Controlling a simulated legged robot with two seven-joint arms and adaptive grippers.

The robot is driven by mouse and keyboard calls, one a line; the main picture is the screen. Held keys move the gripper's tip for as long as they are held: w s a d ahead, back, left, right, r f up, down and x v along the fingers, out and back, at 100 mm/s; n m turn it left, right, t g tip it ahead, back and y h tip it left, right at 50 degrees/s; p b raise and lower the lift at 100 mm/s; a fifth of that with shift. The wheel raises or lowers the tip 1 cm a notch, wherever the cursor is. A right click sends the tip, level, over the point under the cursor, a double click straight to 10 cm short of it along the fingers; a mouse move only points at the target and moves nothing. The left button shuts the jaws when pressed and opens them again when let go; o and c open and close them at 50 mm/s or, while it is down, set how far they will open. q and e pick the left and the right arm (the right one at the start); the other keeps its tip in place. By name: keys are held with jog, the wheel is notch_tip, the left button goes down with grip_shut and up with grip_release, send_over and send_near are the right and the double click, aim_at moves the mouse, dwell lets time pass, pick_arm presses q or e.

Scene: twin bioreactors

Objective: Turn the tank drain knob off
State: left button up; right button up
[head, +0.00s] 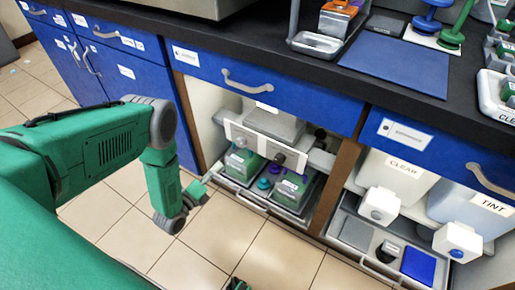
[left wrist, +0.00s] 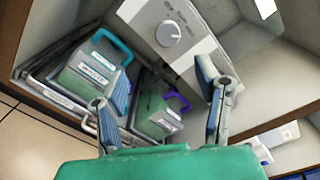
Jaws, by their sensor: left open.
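A white-grey panel (head: 262,147) with a knob sits inside the open cabinet, above two green tanks. The round grey knob (left wrist: 168,34) shows clearly in the left wrist view, with a raised grip bar and small print beside it that I cannot read. My left gripper (head: 197,203) is in front of and left of the cabinet opening, apart from the panel. In the left wrist view the gripper (left wrist: 160,95) has its fingers spread, with nothing between them. The knob lies beyond the fingertips.
The green tanks with teal (left wrist: 90,80) and purple (left wrist: 160,112) handles stand in a tray below the panel. A wooden divider (head: 335,185) separates the right bay, holding CLEAR (head: 398,175) and TINT (head: 470,208) containers. Tiled floor in front is free.

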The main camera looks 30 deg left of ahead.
pick_arm(q)
jog(key=b, duration=0.2)
send_near(239, 144)
jog(key=w, duration=0.2)
jog(key=shift+m, duration=0.3)
jog(key=w+b, duration=0.1)
jog(key=w, duration=0.1)
jog(key=w+b, duration=0.1)
jog(key=w, duration=0.4)
jog(key=shift+w+d+f+b, duration=0.2)
jog(key=shift+w+f+b, duration=0.1)
jog(key=shift+b, duration=0.1)
jog(key=shift+w+d+r, duration=0.15)
jog(key=shift+w, duration=0.25)
jog(key=shift+d, duration=0.15)
pick_arm(e)
jog(key=f, duration=0.3)
jog(key=d+f, duration=0.1)
jog(key=f, duration=0.1)
jog(key=shift+f, duration=0.1)
pick_arm(q)
jog(key=c, duration=1.2)
pick_arm(e)
jog(key=shift+a, duration=0.15)
